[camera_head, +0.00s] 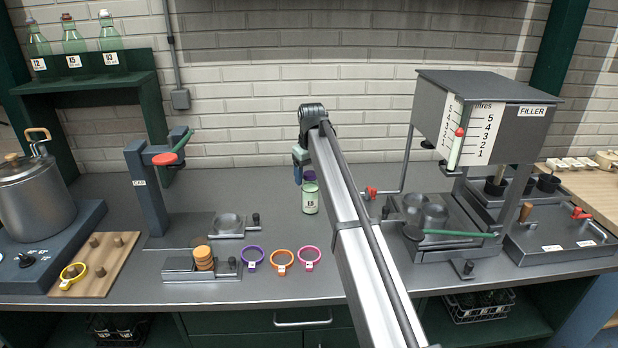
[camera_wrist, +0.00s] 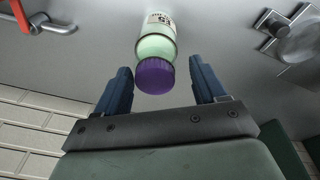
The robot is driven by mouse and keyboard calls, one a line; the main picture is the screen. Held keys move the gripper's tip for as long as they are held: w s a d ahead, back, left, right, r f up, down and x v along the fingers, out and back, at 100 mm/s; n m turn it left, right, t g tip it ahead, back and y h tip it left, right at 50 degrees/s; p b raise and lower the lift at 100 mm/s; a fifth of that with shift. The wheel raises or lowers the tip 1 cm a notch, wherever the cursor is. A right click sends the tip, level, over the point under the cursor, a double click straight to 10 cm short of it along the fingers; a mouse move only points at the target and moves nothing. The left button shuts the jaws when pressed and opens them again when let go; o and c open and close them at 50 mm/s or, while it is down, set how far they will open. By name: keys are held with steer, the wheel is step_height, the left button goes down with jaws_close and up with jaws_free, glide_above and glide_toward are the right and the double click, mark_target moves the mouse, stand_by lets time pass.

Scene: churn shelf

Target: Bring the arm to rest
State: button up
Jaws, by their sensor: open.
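My gripper (camera_wrist: 158,82) is open in the wrist view, with one dark blue finger on each side of a bottle. The bottle (camera_wrist: 157,47) is pale green with a purple cap (camera_wrist: 155,76) and a white label. The cap lies between the fingertips, with a gap to each finger. In the head view the bottle (camera_head: 310,199) stands upright on the grey counter. My gripper (camera_head: 299,162) is there beside its top, mostly hidden behind my arm, which reaches from the bottom right to the middle.
The filler (camera_head: 520,115) stands right of my arm, with a red-tipped tap (camera_head: 371,192) reaching toward it. Purple, orange and pink rings (camera_head: 310,257) lie on the counter (camera_head: 335,268) in front. A capping stand (camera_head: 146,190) and a pot (camera_head: 35,205) stand at the left.

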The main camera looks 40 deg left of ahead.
steer(key=shift+r, duration=3.15)
